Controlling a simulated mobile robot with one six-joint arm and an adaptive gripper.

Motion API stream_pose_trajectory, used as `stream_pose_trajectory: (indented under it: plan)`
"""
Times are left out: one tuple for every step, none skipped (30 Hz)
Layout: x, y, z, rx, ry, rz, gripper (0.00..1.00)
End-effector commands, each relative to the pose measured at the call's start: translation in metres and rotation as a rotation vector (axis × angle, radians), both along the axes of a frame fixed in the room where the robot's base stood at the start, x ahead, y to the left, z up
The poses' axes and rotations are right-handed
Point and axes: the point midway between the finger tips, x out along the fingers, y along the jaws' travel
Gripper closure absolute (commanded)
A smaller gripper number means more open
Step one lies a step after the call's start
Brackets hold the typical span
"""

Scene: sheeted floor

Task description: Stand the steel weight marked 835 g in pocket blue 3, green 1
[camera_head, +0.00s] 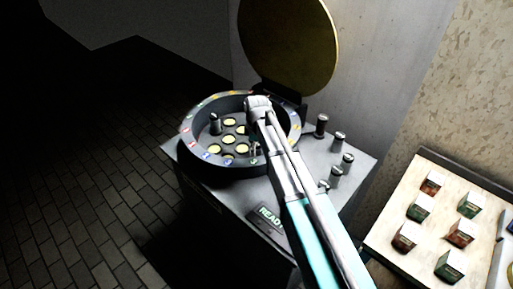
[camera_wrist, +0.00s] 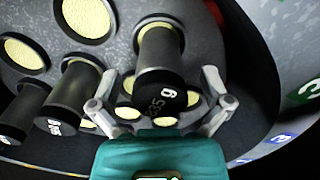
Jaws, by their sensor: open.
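The steel weight marked 835 g (camera_wrist: 160,92) is a dark-topped cylinder between the two fingers of my gripper (camera_wrist: 160,100) in the wrist view. My gripper is open, with one finger on each side of the weight. The weight stands among yellow-bottomed pockets in the round drum (camera_head: 187,150); I cannot tell whether it sits fully in one. In the head view my arm covers much of the drum's right side, and my gripper (camera_head: 254,150) is low inside it. Coloured number tags line the rim, including a green 3 (camera_wrist: 311,91).
Two other weights, a nearer one (camera_wrist: 72,98) and one at the edge (camera_wrist: 22,112), stand left in the wrist view. One weight (camera_head: 215,124) shows at the drum's left. Several weights (camera_head: 339,142) stand on the grey housing. A raised round lid (camera_head: 290,45) is behind. Boxes sit on a board (camera_head: 390,235).

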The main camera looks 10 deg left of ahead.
Motion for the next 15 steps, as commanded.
stream_pose_trajectory:
  plan:
    - [0.000,0.000,0.004,0.000,0.000,0.000,0.02]
    - [0.000,0.000,0.006,0.000,0.000,0.000,0.02]
    - [0.000,0.000,0.008,0.000,0.000,0.000,0.02]
    - [0.000,0.000,0.010,0.000,0.000,0.000,0.02]
    - [0.000,0.000,0.012,0.000,0.000,0.000,0.02]
    - [0.002,-0.001,0.013,0.000,0.000,-0.001,0.02]
    - [0.001,0.000,0.016,0.000,0.000,0.000,0.02]
    - [0.001,0.000,0.019,0.000,0.000,0.000,0.02]
    - [0.001,0.000,0.022,0.000,0.000,0.000,0.02]
    - [0.001,0.000,0.025,0.000,0.000,0.000,0.02]
    - [0.001,0.000,0.028,0.000,0.000,0.000,0.02]
    - [0.001,0.000,0.031,0.000,0.000,0.000,0.02]
    - [0.001,0.000,0.034,0.000,0.000,0.000,0.02]
    - [0.001,0.000,0.036,0.000,0.000,0.000,0.02]
    - [0.001,0.000,0.040,0.000,0.000,0.000,0.02]
